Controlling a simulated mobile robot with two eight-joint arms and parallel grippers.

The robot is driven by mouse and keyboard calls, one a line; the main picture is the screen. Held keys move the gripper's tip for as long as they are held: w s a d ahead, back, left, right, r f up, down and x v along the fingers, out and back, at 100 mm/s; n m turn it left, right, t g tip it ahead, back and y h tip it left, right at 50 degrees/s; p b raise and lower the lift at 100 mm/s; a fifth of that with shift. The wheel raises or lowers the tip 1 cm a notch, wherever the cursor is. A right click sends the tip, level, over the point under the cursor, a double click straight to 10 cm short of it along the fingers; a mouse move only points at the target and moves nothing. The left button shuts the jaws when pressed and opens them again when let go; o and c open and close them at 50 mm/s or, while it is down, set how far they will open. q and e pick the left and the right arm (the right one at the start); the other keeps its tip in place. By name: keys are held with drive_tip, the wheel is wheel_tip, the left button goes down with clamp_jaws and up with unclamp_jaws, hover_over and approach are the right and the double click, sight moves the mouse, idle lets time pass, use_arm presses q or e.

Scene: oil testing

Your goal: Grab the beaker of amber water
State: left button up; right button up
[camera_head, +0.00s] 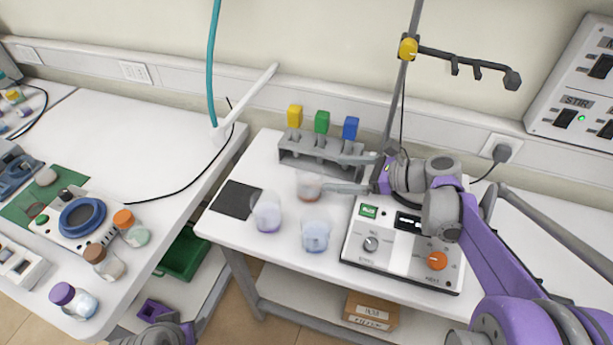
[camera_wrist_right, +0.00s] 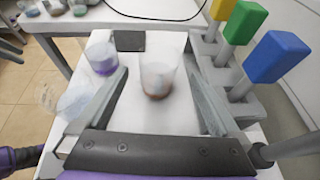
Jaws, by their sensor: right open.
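The clear beaker of amber water (camera_head: 309,187) stands upright on the white table, with a shallow brownish-amber layer at its bottom. My right gripper (camera_head: 335,174) is open, its two fingers pointing left toward this beaker. In the right wrist view the amber beaker (camera_wrist_right: 158,80) appears between the spread fingers, with gaps on both sides and nothing gripped. A beaker with purple liquid (camera_head: 267,213) stands to its left in the head view, and one with pale blue liquid (camera_head: 316,235) stands in front. A grey and purple part, seemingly of my left arm, shows at the bottom edge; its jaws are unclear.
A grey rack with yellow, green and blue-topped tools (camera_head: 318,148) stands behind the amber beaker. A white stirrer device with knobs (camera_head: 402,246) is at right, under my right arm. A black pad (camera_head: 235,199) lies at left. Capped jars stand on the left table.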

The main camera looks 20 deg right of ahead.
sight(309, 173)
drive_tip(key=x, duration=0.9)
drive_tip(key=shift+f, duration=0.15)
drive_tip(key=shift+c, duration=0.2)
drive_tip(key=c, duration=1.4)
